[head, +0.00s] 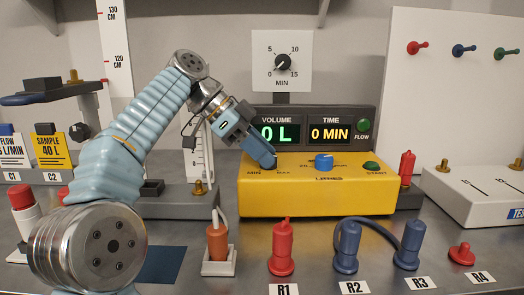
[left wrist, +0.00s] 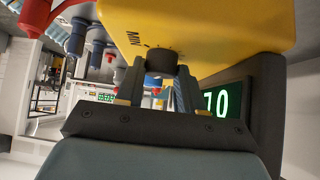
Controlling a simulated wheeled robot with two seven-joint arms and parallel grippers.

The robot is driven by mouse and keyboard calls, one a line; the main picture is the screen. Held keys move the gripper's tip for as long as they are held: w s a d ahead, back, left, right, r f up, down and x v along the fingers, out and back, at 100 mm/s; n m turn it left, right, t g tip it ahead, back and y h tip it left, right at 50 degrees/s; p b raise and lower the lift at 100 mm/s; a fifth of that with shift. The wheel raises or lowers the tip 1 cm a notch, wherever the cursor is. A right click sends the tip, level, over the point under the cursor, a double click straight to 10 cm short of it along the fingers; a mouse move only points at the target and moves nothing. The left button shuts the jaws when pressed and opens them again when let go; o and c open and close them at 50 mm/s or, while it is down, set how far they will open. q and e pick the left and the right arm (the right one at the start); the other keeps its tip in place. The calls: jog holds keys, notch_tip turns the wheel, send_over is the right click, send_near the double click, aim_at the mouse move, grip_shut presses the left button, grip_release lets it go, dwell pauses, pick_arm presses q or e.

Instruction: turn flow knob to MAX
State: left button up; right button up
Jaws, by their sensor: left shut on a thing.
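The flow knob is a dark round knob (left wrist: 161,63) on the yellow control box (head: 315,197), seen in the left wrist view. In the head view the "MIN" and "MAX" labels show at the box's left end, and my gripper hides the knob between them. My left gripper (head: 264,160) reaches down to it from the upper left. In the left wrist view its fingers (left wrist: 158,88) are on either side of the knob, shut on it. The knob's pointer direction cannot be seen. My right gripper is out of view.
A blue litres knob (head: 324,161) and green START button (head: 371,167) sit right of my gripper. Behind, the volume display (head: 281,133) reads 0 L and the time display (head: 330,133) 0 MIN. A red plug (head: 283,248) and blue plugs (head: 347,247) stand in front.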

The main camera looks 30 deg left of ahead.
pick_arm(q)
jog(key=o, duration=1)
jog(key=shift+o, duration=0.2)
